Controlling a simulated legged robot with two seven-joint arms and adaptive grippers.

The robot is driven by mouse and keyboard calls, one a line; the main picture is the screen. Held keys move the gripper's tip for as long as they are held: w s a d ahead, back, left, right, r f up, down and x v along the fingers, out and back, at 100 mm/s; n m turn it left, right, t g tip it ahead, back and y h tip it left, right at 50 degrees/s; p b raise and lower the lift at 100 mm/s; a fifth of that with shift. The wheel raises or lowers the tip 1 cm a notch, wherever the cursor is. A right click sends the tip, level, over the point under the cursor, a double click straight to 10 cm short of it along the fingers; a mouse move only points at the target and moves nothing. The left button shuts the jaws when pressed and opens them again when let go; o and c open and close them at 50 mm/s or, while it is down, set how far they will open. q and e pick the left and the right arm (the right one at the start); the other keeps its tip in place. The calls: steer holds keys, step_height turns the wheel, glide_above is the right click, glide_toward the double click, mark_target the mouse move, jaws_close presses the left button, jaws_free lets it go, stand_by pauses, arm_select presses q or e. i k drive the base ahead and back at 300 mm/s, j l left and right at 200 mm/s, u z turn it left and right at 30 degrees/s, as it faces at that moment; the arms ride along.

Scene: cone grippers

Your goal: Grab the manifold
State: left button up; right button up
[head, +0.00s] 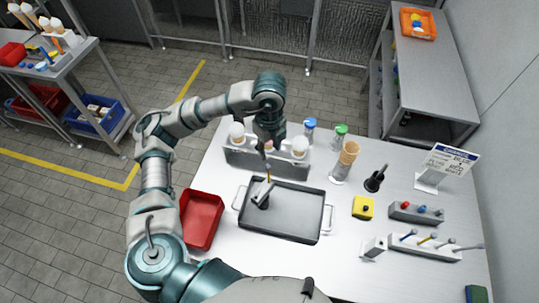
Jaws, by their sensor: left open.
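A grey block with red and blue knobs (415,213) sits at the right, looking like a manifold. A similar block with several levers (424,247) is in front of it. Both are well away from the gripper. My right gripper is not in view.
A grey rack (236,159) with white-topped cones stands behind the tray. A red bin (201,220) is at its left. Stacked cones (345,161), a black holder (374,181), a yellow box (362,207) and a sign (448,163) stand at the right.

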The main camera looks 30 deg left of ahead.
mark_target(369, 251)
steer(key=k+j, duration=1.2)
steer(key=k, duration=0.05)
